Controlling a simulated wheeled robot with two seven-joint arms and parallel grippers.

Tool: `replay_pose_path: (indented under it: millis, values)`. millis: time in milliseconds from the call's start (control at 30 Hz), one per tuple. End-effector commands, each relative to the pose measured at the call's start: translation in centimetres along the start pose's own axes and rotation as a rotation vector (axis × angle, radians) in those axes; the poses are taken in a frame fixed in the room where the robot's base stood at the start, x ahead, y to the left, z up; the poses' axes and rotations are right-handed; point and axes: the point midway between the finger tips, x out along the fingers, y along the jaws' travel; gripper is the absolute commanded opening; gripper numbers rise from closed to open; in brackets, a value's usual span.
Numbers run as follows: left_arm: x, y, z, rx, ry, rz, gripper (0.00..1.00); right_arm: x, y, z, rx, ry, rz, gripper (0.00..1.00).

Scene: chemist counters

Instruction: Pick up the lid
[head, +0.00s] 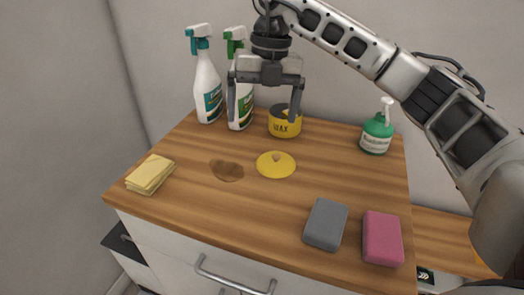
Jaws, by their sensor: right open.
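My right gripper (263,120) is open and points down, above and behind the lid, in front of the green-topped spray bottle and beside the jar. My left gripper is not in view.
Two spray bottles (207,88) stand at the back left. A green pump bottle (377,132) stands at the back right. Yellow cloths (150,174), a grey block (326,224) and a pink block (382,238) lie nearer the edges. A brown stain (227,170) lies left of the lid.

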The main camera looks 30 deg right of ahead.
Motion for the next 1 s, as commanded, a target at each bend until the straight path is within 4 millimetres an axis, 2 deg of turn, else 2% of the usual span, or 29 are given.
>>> replay_pose_path:
  millis: [33, 67, 167, 267, 600, 867, 1000]
  values:
    - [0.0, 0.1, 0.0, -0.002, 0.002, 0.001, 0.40, -1.3, -1.4, 0.6, 0.045, -0.034, -0.048, 0.97]
    - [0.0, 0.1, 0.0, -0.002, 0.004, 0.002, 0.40, -1.8, -2.0, 0.8, 0.066, -0.045, -0.071, 0.97]
    - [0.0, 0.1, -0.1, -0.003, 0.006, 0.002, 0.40, -2.2, -3.2, 1.1, 0.104, -0.065, -0.113, 0.97]
    - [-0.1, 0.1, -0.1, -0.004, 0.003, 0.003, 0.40, -0.9, -3.6, 1.2, 0.111, -0.066, -0.121, 0.97]
    - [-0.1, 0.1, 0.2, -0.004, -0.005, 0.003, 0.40, 6.1, -4.3, 1.6, 0.105, -0.064, -0.117, 0.97]
    - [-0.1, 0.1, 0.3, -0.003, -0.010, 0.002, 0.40, 8.1, -4.5, 1.8, 0.104, -0.066, -0.114, 0.97]
    - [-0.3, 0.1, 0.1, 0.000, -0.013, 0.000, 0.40, 9.8, -4.9, 1.9, 0.105, -0.063, -0.115, 0.97]
